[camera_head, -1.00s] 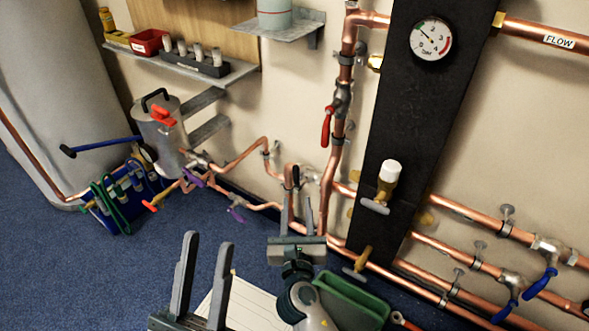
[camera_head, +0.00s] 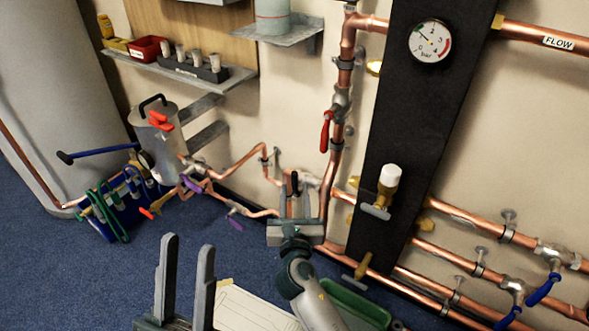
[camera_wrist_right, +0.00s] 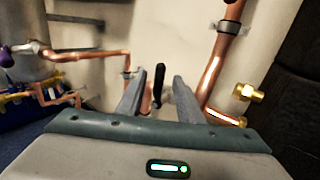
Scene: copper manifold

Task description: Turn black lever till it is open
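The black lever (camera_wrist_right: 159,86) stands upright on a copper pipe near the wall in the right wrist view. It also shows in the head view (camera_head: 294,182), small and partly hidden by my right gripper. My right gripper (camera_head: 296,204) is open, with one finger on each side of the lever in the picture. In the right wrist view, gaps show between the lever and both fingers of the gripper (camera_wrist_right: 158,90). The valve body under the lever is mostly hidden. My left gripper (camera_head: 186,246) is open and empty, low in the head view, away from the pipes.
A vertical copper pipe (camera_head: 331,165) with a red lever (camera_head: 325,132) rises just right of my right gripper. A black panel (camera_head: 405,110) carries a gauge (camera_head: 430,41) and a white-capped valve (camera_head: 388,182). Open blue floor lies front left.

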